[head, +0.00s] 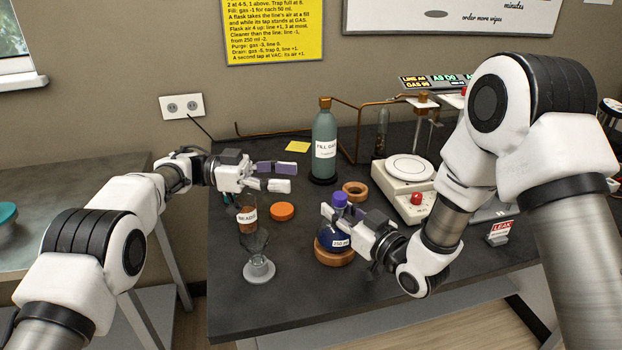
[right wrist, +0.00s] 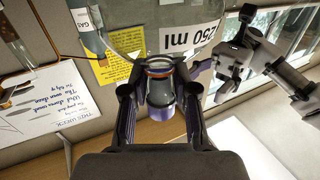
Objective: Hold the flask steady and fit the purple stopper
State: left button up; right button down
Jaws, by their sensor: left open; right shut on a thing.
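The round flask (head: 325,238), labelled 250 ml, sits in a wooden ring (head: 335,257) on the dark bench. The purple stopper (head: 340,199) is at the top of its neck and looks in line with it; how deep it sits I cannot tell. My right gripper (head: 337,213) is shut around the flask's neck. The right wrist view shows the flask (right wrist: 135,40), inverted in the picture, with the stopper (right wrist: 161,110) at its mouth between the fingers of my right gripper (right wrist: 160,85). My left gripper (head: 289,177) is open and empty, above the bench, up and left of the flask.
A beads jar (head: 247,222), an orange lid (head: 282,211) and a clear glass piece on a grey base (head: 259,270) stand left of the flask. A green bottle (head: 324,140), an empty wooden ring (head: 355,190) and a balance (head: 403,185) are behind. The front bench is clear.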

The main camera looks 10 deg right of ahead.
jog(key=c, duration=0.8)
grip_release()
pick_arm(q)
jog(key=shift+w+a, duration=0.1)
jog(key=shift+a, duration=0.2)
